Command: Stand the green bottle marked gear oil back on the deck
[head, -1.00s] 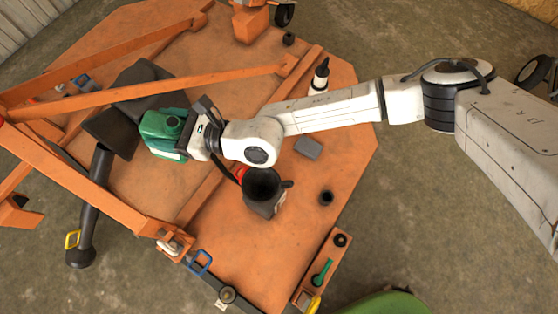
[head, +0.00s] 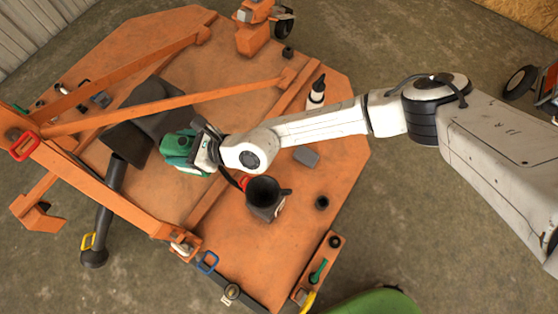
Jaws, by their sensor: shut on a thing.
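The green bottle (head: 178,144) is at the end of my arm, left of centre in the head view, over the orange deck (head: 240,110). My gripper (head: 198,150) is shut on it. The bottle looks tilted or lying over, beside the dark gearbox cover; I cannot tell whether it touches the deck or hangs above it. Its marking is not readable from here, and the fingers are mostly hidden by the wrist and the bottle.
Orange frame bars (head: 170,106) cross the deck behind and left of the bottle. A black funnel-topped can (head: 264,197), a grey block (head: 306,157), a black cup (head: 322,203) and a white bottle (head: 317,95) stand on the deck. Bare deck lies at the lower right.

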